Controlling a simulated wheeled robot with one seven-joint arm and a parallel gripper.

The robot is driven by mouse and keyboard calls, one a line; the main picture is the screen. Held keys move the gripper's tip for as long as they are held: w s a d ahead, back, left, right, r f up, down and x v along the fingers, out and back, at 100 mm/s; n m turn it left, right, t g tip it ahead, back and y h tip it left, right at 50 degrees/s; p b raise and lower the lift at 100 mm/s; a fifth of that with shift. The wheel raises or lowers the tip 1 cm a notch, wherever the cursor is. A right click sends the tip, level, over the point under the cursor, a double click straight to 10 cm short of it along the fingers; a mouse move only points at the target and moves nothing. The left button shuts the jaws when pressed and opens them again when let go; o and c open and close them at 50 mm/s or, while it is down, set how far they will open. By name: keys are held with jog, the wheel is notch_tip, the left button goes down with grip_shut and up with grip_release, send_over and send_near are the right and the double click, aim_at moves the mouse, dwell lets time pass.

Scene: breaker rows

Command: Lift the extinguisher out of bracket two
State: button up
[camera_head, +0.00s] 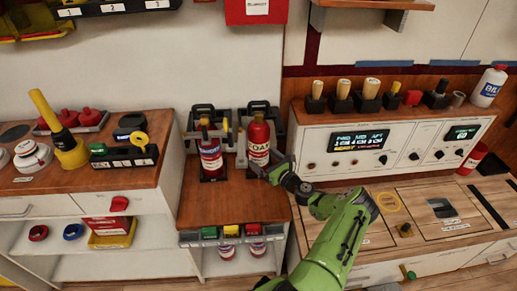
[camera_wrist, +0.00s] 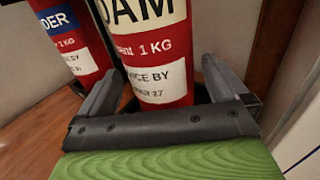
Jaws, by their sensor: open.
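Two red extinguishers stand upright in black brackets on a wooden counter. The foam extinguisher (camera_head: 258,143), with a cream label, is the right one; the powder extinguisher (camera_head: 210,157), with a blue band, is the left one. My gripper (camera_head: 266,172) is at the foam extinguisher's lower front right. In the wrist view my gripper (camera_wrist: 160,90) is open, with one finger on each side of the foam extinguisher's body (camera_wrist: 155,55). I cannot tell whether the fingers touch it. The powder extinguisher (camera_wrist: 72,40) is close on the left. Bracket numbers are not readable.
The wooden counter (camera_head: 225,208) has free room in front of the brackets. A white control panel (camera_head: 350,140) with several wooden-handled tools on top stands to the right. A left bench (camera_head: 75,180) holds a yellow-handled tool (camera_head: 60,130) and black devices.

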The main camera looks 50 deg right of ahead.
jog(key=w, duration=0.1)
jog(key=w+b, duration=0.1)
jog(key=w, duration=0.1)
jog(key=w+b, duration=0.1)
jog(key=w, duration=0.1)
jog(key=shift+d+f, duration=0.25)
jog(key=shift+d, duration=0.05)
jog(key=shift+r, duration=0.1)
jog(key=c, duration=1.6)
jog(key=shift+w+d+r, duration=0.1)
jog(key=shift+r, duration=0.15)
jog(key=shift+c, duration=1.1)
